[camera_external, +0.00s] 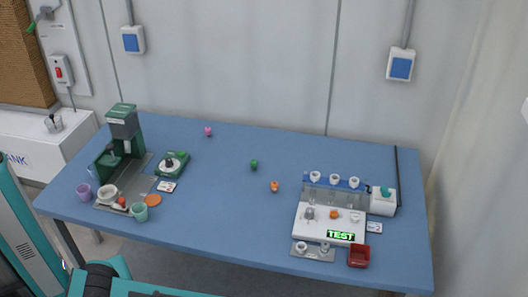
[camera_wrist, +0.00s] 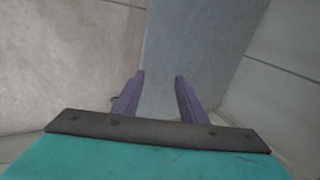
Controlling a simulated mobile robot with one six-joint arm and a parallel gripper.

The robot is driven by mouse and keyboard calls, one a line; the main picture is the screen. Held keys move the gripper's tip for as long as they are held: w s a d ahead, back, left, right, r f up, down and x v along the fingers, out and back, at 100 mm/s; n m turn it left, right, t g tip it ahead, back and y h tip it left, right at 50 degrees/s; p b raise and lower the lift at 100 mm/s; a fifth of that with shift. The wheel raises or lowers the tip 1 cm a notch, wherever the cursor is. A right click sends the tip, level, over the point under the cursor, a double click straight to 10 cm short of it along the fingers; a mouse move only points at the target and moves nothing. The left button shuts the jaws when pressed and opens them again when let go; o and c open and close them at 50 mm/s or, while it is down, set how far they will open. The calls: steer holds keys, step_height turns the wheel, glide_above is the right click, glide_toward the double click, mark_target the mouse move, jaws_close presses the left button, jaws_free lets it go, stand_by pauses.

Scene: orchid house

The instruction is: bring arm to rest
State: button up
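My gripper (camera_wrist: 160,78) shows in the wrist view with its two purple fingers apart and nothing between them. Behind the fingers are only blurred grey wall and floor-like surfaces, with no object close by. In the external view, part of my teal and black arm (camera_external: 105,277) shows at the bottom left, in front of the table's near edge. My gripper itself cannot be made out in that view. The arm is apart from the things on the table.
The blue table (camera_external: 220,220) holds a green machine (camera_external: 124,125) and cups at left, and a white test station (camera_external: 322,225) with a red bin (camera_external: 359,254) at right. Small pink (camera_external: 208,131), green (camera_external: 254,165) and orange (camera_external: 275,186) items lie between.

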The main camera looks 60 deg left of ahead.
steer(key=s+a+f+n+g+p, duration=0.2)
steer(key=s+a+f+n+g, duration=0.25)
steer(key=s+a, duration=0.75)
steer(key=s+f+n+g+h+p, duration=0.1)
steer(key=s+n+g+h, duration=0.2)
steer(key=s, duration=1.5)
steer(key=shift+s+a+f+n+g+h, duration=0.15)
steer(key=shift+s+f+n+g+h, duration=0.25)
steer(key=shift+g, duration=0.65)
steer(key=shift+r, duration=0.15)
